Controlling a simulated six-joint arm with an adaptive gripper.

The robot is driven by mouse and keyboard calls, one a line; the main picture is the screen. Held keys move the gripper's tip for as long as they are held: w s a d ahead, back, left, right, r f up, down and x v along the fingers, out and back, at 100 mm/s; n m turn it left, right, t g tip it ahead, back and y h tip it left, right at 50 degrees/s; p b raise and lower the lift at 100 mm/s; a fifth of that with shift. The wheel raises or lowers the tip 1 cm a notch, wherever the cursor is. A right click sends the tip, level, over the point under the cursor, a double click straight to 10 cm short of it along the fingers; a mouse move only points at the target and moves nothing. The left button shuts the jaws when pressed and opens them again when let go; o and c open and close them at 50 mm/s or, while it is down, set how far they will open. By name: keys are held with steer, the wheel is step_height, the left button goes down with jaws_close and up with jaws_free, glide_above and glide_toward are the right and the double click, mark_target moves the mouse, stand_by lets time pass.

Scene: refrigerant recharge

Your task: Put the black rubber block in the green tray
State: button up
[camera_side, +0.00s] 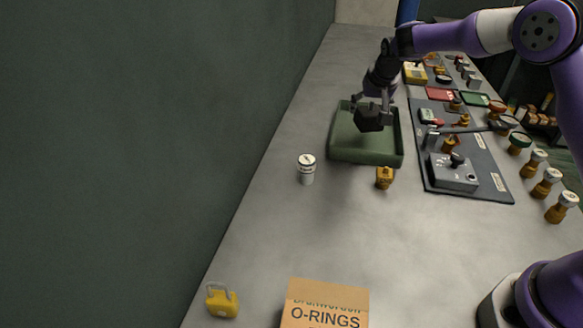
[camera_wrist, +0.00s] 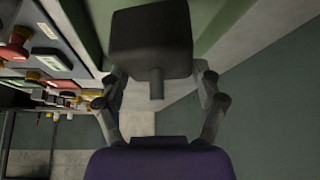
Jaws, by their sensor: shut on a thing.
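The black rubber block (camera_side: 369,118) is a dark cube held by my gripper (camera_side: 372,98). In the side view it hangs over the green tray (camera_side: 365,156), within its outline. I cannot tell the exact height above the tray floor. In the wrist view the block (camera_wrist: 150,42) fills the top middle, with a short stem pointing toward the palm, and the fingers of my gripper (camera_wrist: 158,85) stand on both sides of it. A strip of the green tray (camera_wrist: 222,22) shows behind the block.
A white-capped canister (camera_side: 307,170) stands left of the tray and a brass fitting (camera_side: 384,178) at its front edge. A dark mat (camera_side: 480,190) with a grey valve box (camera_side: 454,172) lies to the right. An O-rings box (camera_side: 325,305) and yellow padlock (camera_side: 222,302) are in front.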

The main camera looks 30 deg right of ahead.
mark_target(367, 122)
steer(key=shift+w+d+f, duration=0.1)
steer(key=shift+d+f, duration=0.05)
steer(key=shift+f, duration=1.9)
steer(key=shift+f, duration=0.1)
steer(key=o, duration=1.2)
steer(key=shift+f, duration=0.1)
steer(key=shift+o, duration=0.2)
